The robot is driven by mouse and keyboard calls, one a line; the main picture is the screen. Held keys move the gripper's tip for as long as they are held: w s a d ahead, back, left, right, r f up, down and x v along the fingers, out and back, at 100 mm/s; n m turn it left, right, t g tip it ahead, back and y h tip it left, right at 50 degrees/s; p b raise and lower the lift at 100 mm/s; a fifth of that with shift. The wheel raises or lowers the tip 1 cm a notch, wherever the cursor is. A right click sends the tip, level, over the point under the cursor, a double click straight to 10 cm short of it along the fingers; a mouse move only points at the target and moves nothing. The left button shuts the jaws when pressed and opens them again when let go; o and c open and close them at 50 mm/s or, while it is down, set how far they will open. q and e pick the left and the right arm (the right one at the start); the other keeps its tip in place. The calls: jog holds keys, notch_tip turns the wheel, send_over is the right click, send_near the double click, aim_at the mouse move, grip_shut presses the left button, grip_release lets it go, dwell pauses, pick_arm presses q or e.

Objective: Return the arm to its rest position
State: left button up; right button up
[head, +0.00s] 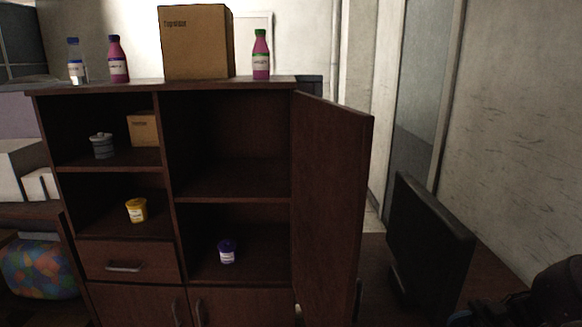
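A dark part of my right arm shows at the lower right corner, in front of the desk with the black monitor. A small dark piece at the bottom edge beside it may be my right gripper (468,317), but its fingers cannot be made out. It is apart from the cabinet (232,190). My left arm and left gripper are not in view.
The cabinet's tall door (332,200) stands open toward me. A purple-lidded jar (227,252), a yellow jar (136,210), a grey pot (102,146) and a small box (143,129) sit inside. Bottles and a large box (196,42) stand on top. A monitor (430,245) stands right.

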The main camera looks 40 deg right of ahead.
jog(key=w+a+f+h, duration=0.1)
jog(key=a+f+h, duration=0.1)
jog(key=f+h, duration=0.2)
jog(key=w+a+f+m+h, duration=0.1)
jog(key=a+f+h, duration=0.2)
jog(key=f, duration=0.5)
jog(key=w+a+f+m+h, duration=0.1)
jog(key=a+f+h, duration=0.1)
jog(key=f+h, duration=0.3)
jog(key=shift+a+f, duration=0.25)
jog(key=shift+f, duration=0.6)
jog(key=w+a+m+h, duration=0.1)
jog(key=a, duration=0.2)
jog(key=w+a+f+m, duration=0.1)
jog(key=a, duration=0.2)
jog(key=w+a+f+m+h, duration=0.1)
jog(key=a, duration=0.2)
jog(key=shift+w+a+f+m+h, duration=0.25)
jog(key=shift+w+m+h, duration=0.05)
jog(key=w+a+r+m+t, duration=0.1)
jog(key=w+a+m, duration=0.1)
jog(key=a, duration=0.4)
jog(key=w+a+r+m+t, duration=0.1)
jog(key=w+a+r+m, duration=0.1)
jog(key=w+a, duration=0.3)
jog(key=shift+w+a+r+m+h, duration=0.3)
jog(key=shift+a+m+h, duration=0.1)
jog(key=shift+a+m, duration=0.1)
